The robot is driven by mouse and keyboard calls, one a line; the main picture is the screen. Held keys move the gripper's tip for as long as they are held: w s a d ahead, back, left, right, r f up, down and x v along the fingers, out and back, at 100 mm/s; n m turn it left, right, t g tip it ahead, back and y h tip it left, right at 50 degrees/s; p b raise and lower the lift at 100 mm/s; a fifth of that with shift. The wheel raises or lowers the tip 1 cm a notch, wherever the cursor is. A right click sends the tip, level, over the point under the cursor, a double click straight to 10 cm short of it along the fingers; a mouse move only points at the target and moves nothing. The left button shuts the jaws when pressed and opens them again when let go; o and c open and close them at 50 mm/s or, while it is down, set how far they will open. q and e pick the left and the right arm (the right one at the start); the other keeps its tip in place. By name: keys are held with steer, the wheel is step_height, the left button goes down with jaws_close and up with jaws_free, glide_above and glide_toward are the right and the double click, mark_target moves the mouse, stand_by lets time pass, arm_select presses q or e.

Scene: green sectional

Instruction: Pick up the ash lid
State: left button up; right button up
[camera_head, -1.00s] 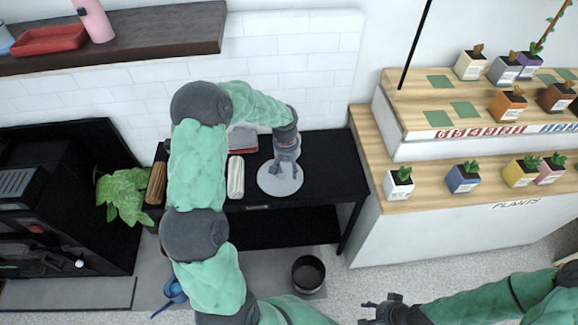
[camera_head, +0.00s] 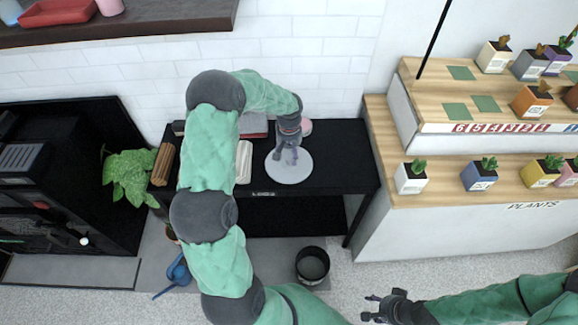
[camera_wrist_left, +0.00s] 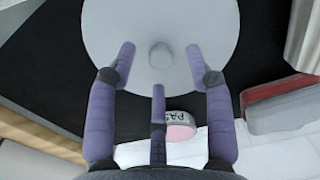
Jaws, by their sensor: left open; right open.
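The ash lid is taken to be the round pale grey disc (camera_head: 289,169) lying on the black table. My left gripper (camera_head: 288,153) is open over the lid. In the left wrist view its fingers (camera_wrist_left: 160,62) are spread on either side of the knob, with another finger below it; contact cannot be told. My right gripper (camera_head: 383,308) is open and empty over the floor at the bottom, far from the lid.
The black table (camera_head: 340,165) also holds a white roll (camera_head: 244,162), a brown bundle (camera_head: 163,165) and a pink item (camera_head: 306,127) behind the lid. A plant stand (camera_head: 455,175) is at right. A black bin (camera_head: 312,264) stands on the floor.

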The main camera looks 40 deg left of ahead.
arm_select(q)
step_height(320, 180, down, 3)
steer(key=shift+r+b, duration=0.15)
steer(key=shift+b, duration=0.15)
steer(key=shift+c, duration=0.3)
jaws_close()
steer(key=shift+r, duration=0.15)
